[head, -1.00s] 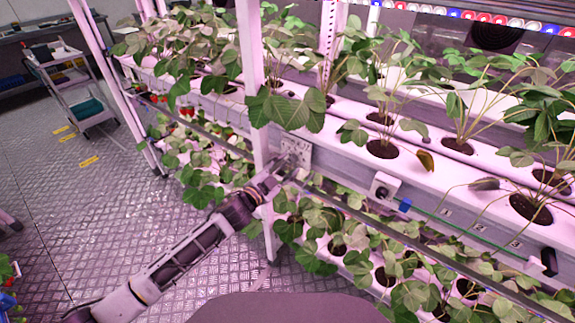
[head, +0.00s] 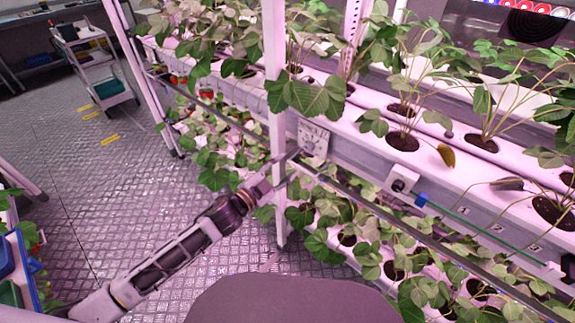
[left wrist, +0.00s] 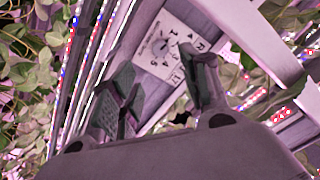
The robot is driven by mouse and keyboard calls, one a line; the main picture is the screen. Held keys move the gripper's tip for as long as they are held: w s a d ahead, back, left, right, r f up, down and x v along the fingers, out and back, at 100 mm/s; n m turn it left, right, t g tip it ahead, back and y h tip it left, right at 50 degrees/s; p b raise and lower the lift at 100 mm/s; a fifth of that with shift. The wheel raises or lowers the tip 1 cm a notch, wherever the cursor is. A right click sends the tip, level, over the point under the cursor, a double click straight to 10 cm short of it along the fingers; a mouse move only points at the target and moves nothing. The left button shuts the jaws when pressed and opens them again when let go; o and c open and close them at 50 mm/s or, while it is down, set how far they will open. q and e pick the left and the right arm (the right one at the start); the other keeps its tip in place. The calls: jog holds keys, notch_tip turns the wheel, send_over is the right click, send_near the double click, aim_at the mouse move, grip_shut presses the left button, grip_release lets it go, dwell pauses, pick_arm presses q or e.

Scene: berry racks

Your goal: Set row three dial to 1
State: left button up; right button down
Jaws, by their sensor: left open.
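A pale square dial plate (head: 314,139) is fixed to the front of the rack's gutter, just right of the upright post. In the left wrist view the plate (left wrist: 178,40) carries printed numbers and a small round dial (left wrist: 160,46); its exact pointing is too blurred to tell. My left gripper (head: 293,166) is in front of the post, just left of and below the plate. In the left wrist view my left gripper (left wrist: 167,88) has its fingers spread and empty, with the plate beyond them. The two look apart. My right gripper is not in view.
The white rack post (head: 276,120) stands close beside my left gripper. A rail (head: 350,188) runs below the gutter. Strawberry plants (head: 310,92) hang above the plate. A white box with a black knob (head: 402,180) sits farther right. Open floor lies left, with a cart (head: 95,65).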

pick_arm(q)
jog(key=shift+s+a, duration=0.35)
jog(key=shift+s, duration=0.25)
dwell(0.4)
